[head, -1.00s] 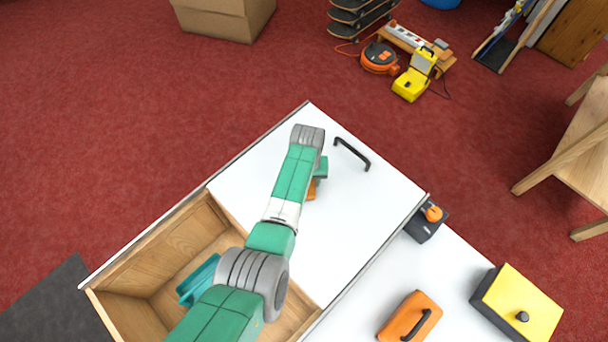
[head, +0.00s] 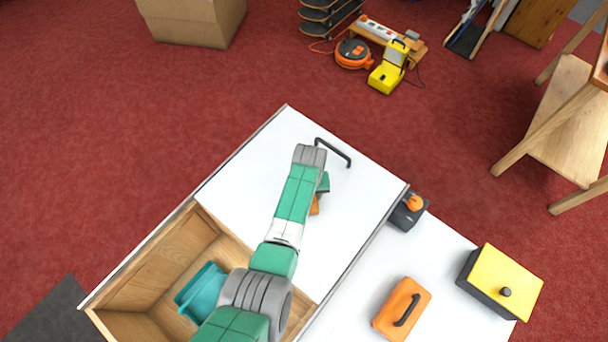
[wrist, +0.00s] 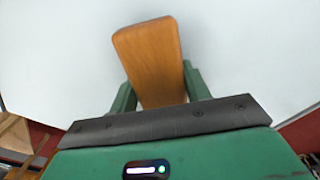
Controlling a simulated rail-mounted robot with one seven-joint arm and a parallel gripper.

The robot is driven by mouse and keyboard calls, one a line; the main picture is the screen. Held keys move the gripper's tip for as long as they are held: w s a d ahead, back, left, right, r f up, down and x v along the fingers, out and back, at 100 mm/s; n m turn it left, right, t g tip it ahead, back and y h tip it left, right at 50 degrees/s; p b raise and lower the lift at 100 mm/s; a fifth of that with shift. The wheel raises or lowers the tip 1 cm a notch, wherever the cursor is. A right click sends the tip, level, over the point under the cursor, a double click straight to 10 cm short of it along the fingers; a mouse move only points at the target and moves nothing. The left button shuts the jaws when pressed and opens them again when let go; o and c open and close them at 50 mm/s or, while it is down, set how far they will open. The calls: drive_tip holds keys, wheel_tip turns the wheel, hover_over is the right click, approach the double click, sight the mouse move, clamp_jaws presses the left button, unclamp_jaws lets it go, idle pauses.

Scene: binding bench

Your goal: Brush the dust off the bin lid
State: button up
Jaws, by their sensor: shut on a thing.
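The bin lid (head: 255,185) is a flat white panel with a black bar handle (head: 334,152) near its far right edge. It covers part of an open wooden bin (head: 160,262). My gripper (head: 322,186) is over the lid, near the handle. It is shut on a brush with an orange-brown wooden back (wrist: 150,55); only a sliver of the brush shows in the head view (head: 315,206). The green fingers (wrist: 158,84) clasp its sides in the wrist view. The bristles are hidden, and I cannot tell whether they touch the lid. I make out no dust.
A teal container (head: 202,290) lies in the open bin. On the white bench at right are an orange case (head: 402,310), a yellow-topped box (head: 505,280) and a dark box with an orange knob (head: 408,212). A wooden stool (head: 560,120) stands at right.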

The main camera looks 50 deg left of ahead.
sight(325, 212)
drive_tip(key=shift+w+d+r+p, duration=0.1)
drive_tip(key=shift+w+d+p, duration=0.1)
drive_tip(key=shift+d+p, duration=0.85)
drive_tip(key=shift+w+d, duration=0.25)
drive_tip(key=shift+d, duration=0.8)
drive_tip(key=shift+w+d, duration=0.25)
drive_tip(key=shift+d, duration=0.8)
